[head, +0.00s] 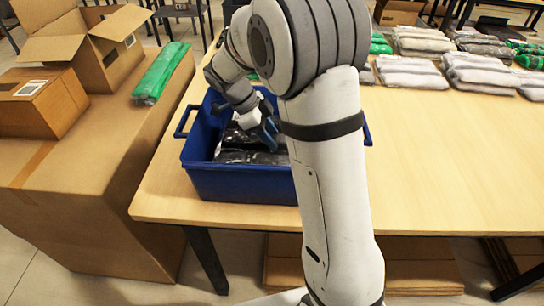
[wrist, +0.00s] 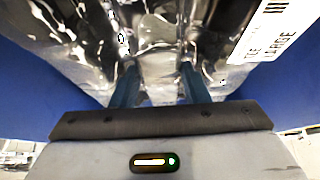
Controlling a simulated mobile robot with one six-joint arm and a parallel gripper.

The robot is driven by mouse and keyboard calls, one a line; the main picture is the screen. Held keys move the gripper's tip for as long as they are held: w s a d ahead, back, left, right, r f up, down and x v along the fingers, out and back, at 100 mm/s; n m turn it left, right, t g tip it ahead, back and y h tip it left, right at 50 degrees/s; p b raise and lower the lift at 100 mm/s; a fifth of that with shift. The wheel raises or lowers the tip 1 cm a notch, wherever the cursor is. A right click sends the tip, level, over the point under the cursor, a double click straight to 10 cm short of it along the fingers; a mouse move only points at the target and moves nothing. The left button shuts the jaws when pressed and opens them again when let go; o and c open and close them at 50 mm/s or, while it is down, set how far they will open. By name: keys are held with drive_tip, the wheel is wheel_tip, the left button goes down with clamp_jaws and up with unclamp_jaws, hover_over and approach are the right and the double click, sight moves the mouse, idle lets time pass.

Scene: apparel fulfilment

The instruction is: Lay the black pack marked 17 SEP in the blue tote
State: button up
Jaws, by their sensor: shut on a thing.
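The blue tote (head: 240,186) stands on the near left part of the table. Dark, shiny packs (head: 236,156) lie inside it. My gripper (head: 268,133) reaches down inside the tote, partly hidden behind my arm. In the wrist view its two blue fingers (wrist: 158,86) are shut on a glossy black pack (wrist: 75,35). A white label at the upper right shows the word LARGE; I cannot read 17 SEP. The tote's blue walls (wrist: 25,85) show on both sides of the pack. I cannot tell whether the held pack touches the packs beneath.
Rows of grey and white packs (head: 410,73) lie along the table's far right side, with green ones among them. The table's right front (head: 450,170) is clear.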

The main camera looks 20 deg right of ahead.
drive_tip(key=shift+f, duration=3.1)
drive_tip(key=shift+f+b, duration=0.15)
drive_tip(key=shift+b, duration=0.15)
drive_tip(key=o, duration=1.2)
drive_tip(key=shift+c, duration=0.2)
drive_tip(key=p+v, duration=0.1)
drive_tip(key=v, duration=1.1)
drive_tip(key=shift+r, duration=0.2)
